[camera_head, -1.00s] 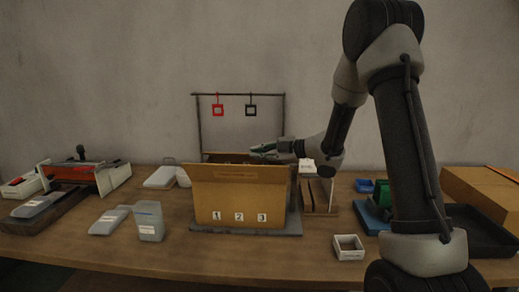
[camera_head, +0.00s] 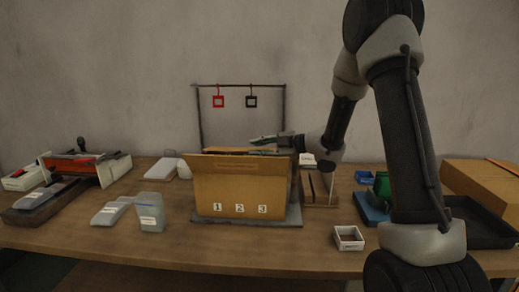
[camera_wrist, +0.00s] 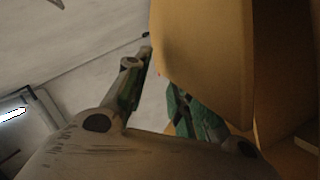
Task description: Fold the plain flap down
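The cardboard carton (camera_head: 238,193) stands on a grey board in the middle of the table. Its front flap (camera_head: 234,167) stands up, leaning toward me, with a faint strip across it. Behind it, part of another cardboard flap (camera_head: 227,151) shows at the carton's top; most of it is hidden, and I cannot tell which flap is plain. My gripper (camera_head: 264,141) reaches in from the right above the carton's back. In the wrist view, my gripper's fingers (camera_wrist: 162,82) are spread apart. A cardboard panel (camera_wrist: 205,45) hangs close to the right finger; I cannot tell whether they touch.
A dark frame (camera_head: 240,86) with a red and a black square hanging stands behind the carton. Grey packs (camera_head: 151,210) lie left. A small white box (camera_head: 348,238), a black tray (camera_head: 484,232) and another carton (camera_head: 485,186) are right. Table in front is clear.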

